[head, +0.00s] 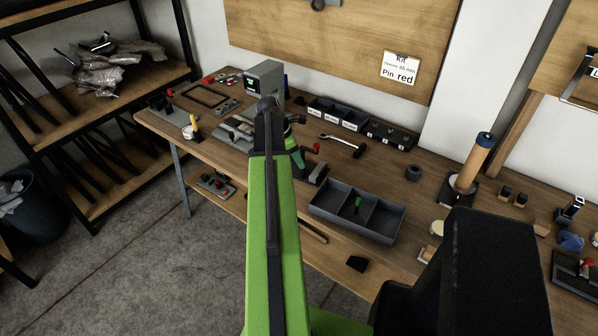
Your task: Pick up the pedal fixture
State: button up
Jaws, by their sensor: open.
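My gripper (268,112) is at the far end of my green arm, over the middle of the workbench, and shows dark and narrow from behind. Its jaws are open, and I see nothing held between them. I cannot tell for sure which piece is the pedal fixture. A dark fixture (161,103) stands at the bench's left end. A dark base with a red-tipped lever (314,172) is just right of my arm, partly hidden by it. A grey flat fixture (235,131) lies left of the gripper. Another piece with red parts (216,185) is on the lower shelf.
A grey compartment tray (357,216) holds a green piece, right of my arm. A grey box (264,78) stands behind the gripper. A shelf rack (100,75) stands left.

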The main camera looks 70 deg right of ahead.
aim_at(313, 174)
jog(key=b+x, duration=0.5)
jog(key=shift+f, duration=0.2)
jog(key=shift+r, duration=0.2)
grip_shut()
dwell(1.0)
